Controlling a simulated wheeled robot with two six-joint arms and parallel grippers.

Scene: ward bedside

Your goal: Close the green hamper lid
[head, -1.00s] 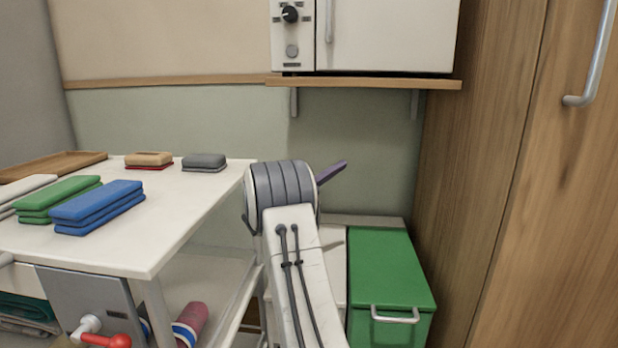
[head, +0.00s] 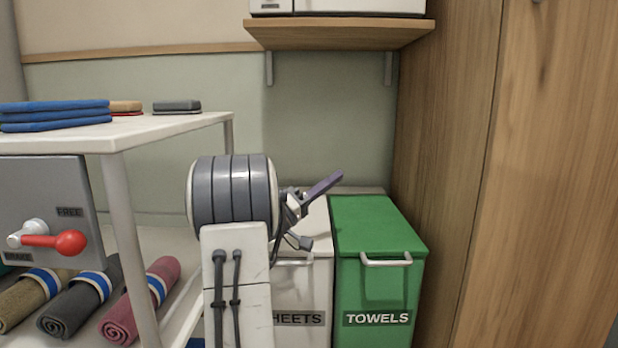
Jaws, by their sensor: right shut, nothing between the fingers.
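The green hamper (head: 375,300), labelled TOWELS, stands low at right of centre. Its green lid (head: 372,222) lies flat over the top, and I see no gap along its front edge. A metal handle (head: 387,261) is at the front, just under the lid's edge. My right gripper (head: 303,241) is shut and empty. In the picture it is left of the green hamper, in front of the white hamper (head: 308,282), partly hidden behind my own wrist. I cannot tell whether it touches anything. My left gripper is out of view.
A white cart (head: 165,128) stands at left, with folded blue cloths (head: 55,115) on top and several rolled towels on its lower shelf. A wooden shelf (head: 340,33) overhangs the hampers. A wooden cabinet (head: 540,180) closes off the right side.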

